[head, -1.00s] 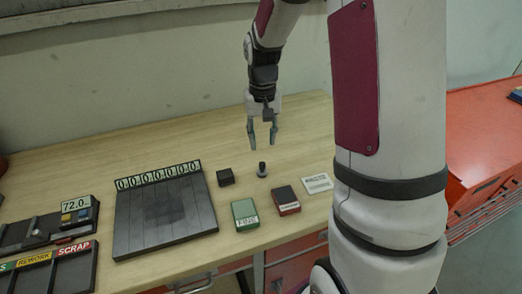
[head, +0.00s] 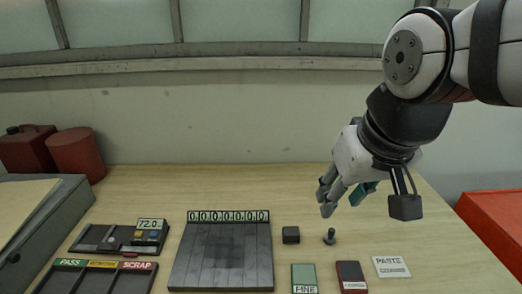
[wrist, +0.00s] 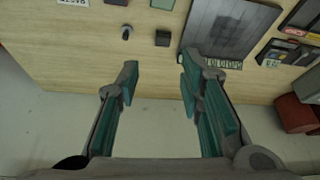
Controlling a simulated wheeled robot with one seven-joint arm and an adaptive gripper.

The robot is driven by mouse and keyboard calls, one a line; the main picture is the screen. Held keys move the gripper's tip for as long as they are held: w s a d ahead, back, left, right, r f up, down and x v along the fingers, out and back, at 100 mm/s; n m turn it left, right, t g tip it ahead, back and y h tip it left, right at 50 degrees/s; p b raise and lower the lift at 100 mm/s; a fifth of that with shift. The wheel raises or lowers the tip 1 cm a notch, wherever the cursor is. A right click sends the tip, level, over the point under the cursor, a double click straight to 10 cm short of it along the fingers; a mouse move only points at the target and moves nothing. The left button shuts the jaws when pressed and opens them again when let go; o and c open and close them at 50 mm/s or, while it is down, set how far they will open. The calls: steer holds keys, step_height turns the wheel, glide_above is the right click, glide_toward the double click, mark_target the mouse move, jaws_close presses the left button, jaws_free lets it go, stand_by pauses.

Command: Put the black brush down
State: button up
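A small dark upright piece with a thin stem and wider base, likely the black brush (head: 329,238), stands on the wooden table. It also shows near the top of the wrist view (wrist: 127,33). My gripper (head: 341,203) is above and apart from it, tilted in the head view. In the wrist view my gripper (wrist: 160,78) has its two teal-padded fingers spread wide with nothing between them.
A small black block (head: 290,235) stands left of the dark piece. A dark slatted board (head: 190,262) with a counter strip lies further left. Green FINE (head: 303,272) and dark red (head: 350,271) boxes and a PASTE card (head: 391,266) lie in front. The table's back is clear.

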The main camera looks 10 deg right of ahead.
steer(key=shift+n+t, duration=0.4)
steer(key=shift+t, duration=0.1)
steer(key=s, duration=0.1)
steer(key=s+a, duration=0.1)
steer(key=s, duration=0.2)
steer(key=shift+a+r, duration=0.2)
steer(key=shift+r, duration=0.05)
